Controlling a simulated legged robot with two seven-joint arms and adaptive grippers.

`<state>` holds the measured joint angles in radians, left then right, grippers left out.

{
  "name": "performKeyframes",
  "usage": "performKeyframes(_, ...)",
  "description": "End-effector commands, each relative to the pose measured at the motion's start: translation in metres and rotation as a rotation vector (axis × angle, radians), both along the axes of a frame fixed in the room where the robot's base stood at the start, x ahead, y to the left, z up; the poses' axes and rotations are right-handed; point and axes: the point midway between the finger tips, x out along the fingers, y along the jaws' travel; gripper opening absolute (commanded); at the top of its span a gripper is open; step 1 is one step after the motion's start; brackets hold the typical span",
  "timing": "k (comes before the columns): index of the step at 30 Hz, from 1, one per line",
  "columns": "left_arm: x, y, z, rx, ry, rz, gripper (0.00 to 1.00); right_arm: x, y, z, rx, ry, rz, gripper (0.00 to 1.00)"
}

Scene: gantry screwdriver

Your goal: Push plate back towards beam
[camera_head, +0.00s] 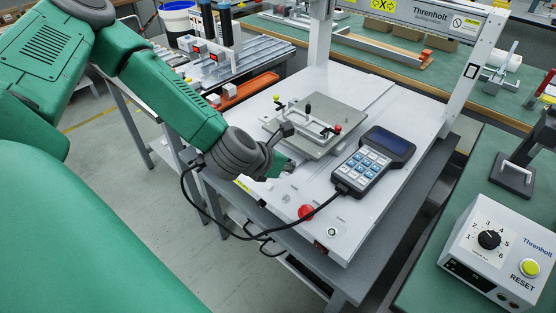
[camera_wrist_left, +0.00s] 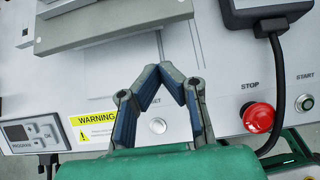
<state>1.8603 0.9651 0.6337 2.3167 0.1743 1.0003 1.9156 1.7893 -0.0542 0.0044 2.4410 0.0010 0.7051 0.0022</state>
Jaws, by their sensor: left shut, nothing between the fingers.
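The plate (camera_head: 338,117) is a grey flat slab on the white machine table, with a clamp fixture (camera_head: 310,122) and small red, yellow and black knobs on top. Its near edge also shows at the top left of the left wrist view (camera_wrist_left: 130,22). The white beam (camera_head: 410,12) marked Threnholt spans the back on two uprights. My left gripper (camera_wrist_left: 172,68) is shut and empty, its fingertips meeting over the white table surface just in front of the plate, apart from it in the picture. In the head view my left wrist partly hides the gripper. My right gripper is not in view.
A handheld keypad (camera_head: 370,162) lies right of the plate, its cable looping to the front. A red stop button (camera_head: 306,211) and a start button (camera_head: 331,232) sit near the front edge. A control box (camera_head: 497,245) stands on the green bench at right.

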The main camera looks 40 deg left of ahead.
Motion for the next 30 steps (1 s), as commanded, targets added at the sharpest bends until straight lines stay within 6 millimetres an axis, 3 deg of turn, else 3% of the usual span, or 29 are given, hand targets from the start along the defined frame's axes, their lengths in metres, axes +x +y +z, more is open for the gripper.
performKeyframes(1,0.007,-0.001,-0.009,0.002,0.0,-0.001,0.0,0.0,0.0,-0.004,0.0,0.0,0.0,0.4)
performKeyframes(9,0.04,-0.004,-0.003,0.003,-0.002,0.0,0.0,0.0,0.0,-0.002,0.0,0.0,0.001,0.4)
performKeyframes(24,0.045,-0.003,-0.004,0.0,-0.001,0.0,0.0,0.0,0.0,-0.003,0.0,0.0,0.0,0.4)
performKeyframes(30,0.064,-0.004,-0.004,0.002,-0.004,0.002,0.0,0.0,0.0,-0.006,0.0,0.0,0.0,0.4)
